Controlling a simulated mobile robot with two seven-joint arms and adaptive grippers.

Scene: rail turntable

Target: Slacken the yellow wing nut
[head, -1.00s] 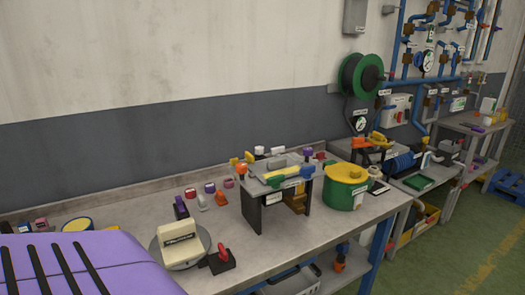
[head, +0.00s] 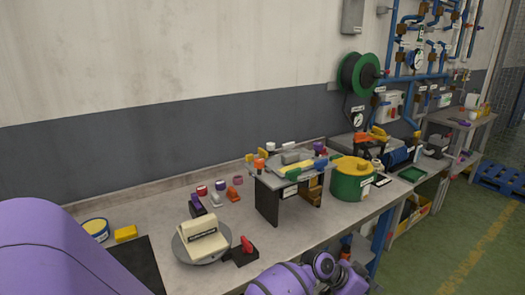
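A small raised stand (head: 268,203) on the workbench carries fittings on its top plate. Which piece is the yellow wing nut I cannot tell at this size. My purple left arm fills the lower left corner and a purple link of my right arm shows at the bottom middle. Neither gripper's fingers are in view.
A cream box sits on a round grey turntable (head: 183,252), with a red-handled switch (head: 246,246) beside it. A green drum with a yellow lid (head: 352,181) stands right of the stand.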

